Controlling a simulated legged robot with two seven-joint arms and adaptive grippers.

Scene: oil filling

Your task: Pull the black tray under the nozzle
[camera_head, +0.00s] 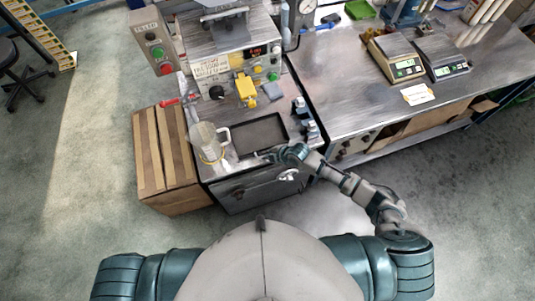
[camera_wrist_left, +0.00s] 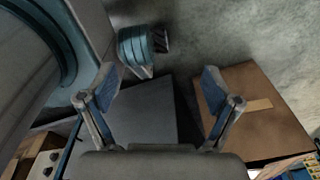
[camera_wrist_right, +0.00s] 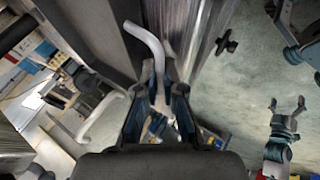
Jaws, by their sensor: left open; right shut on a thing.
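The black tray (camera_head: 259,134) lies flat on the metal bench top, below the yellow nozzle part (camera_head: 246,90) of the filling machine. My left gripper (camera_wrist_left: 158,82) is open and empty in the left wrist view, apart from the bench. It does not show in the head view.
A clear pitcher (camera_head: 208,144) stands just left of the tray. A cardboard box (camera_head: 162,150) stands left of the bench. Small clamps (camera_head: 306,120) sit right of the tray. Two scales (camera_head: 396,58) stand on the right bench. The floor in front is clear.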

